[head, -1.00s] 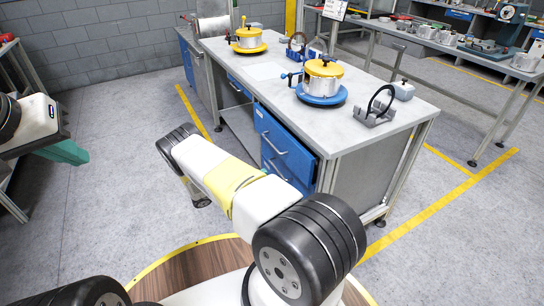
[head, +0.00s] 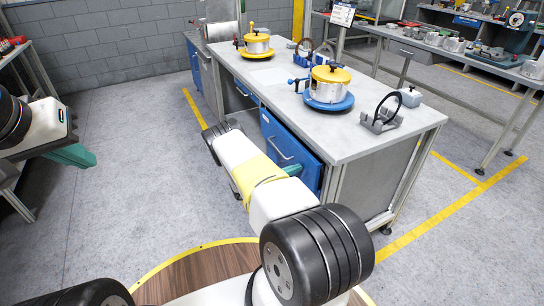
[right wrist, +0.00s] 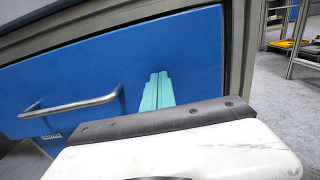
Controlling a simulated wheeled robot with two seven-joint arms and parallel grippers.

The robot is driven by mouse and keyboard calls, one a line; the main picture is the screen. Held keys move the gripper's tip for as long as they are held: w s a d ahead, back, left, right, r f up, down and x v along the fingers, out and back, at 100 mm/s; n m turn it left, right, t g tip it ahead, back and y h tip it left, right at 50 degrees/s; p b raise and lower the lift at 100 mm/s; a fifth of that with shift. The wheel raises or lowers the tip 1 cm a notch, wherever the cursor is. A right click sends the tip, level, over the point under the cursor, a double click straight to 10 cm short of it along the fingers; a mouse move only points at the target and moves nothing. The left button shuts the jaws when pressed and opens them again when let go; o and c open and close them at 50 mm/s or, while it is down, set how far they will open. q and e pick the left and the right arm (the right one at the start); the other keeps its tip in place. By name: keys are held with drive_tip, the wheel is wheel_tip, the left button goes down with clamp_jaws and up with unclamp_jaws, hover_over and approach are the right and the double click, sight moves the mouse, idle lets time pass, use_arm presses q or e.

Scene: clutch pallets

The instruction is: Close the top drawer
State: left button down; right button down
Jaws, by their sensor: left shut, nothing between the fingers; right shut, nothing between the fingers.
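The top drawer (head: 282,142) has a blue front with a grey bar handle (head: 279,149) and sits under the near end of the workbench. In the right wrist view its front (right wrist: 60,75) and handle (right wrist: 75,106) fill the left side. I cannot tell how far it stands out. My right gripper (head: 292,170) has teal fingers, shut and empty, at the right part of the blue front. In the right wrist view the fingers (right wrist: 157,91) point at the front, right of the handle; contact is unclear. My left gripper (head: 77,156) is shut and empty at the far left, away from the bench.
The grey workbench top (head: 350,145) holds a yellow-lidded pot on a blue pallet (head: 328,104), another on a yellow pallet (head: 254,53), and a grey fixture with a black ring (head: 381,120). A shelf stands at the left. The floor between is clear.

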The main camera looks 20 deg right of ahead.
sight(304, 166)
drive_tip(key=shift+d, duration=0.1)
drive_tip(key=d, duration=0.4)
drive_tip(key=shift+w, duration=0.15)
drive_tip(key=shift+d+r, duration=0.1)
drive_tip(key=shift+d, duration=0.1)
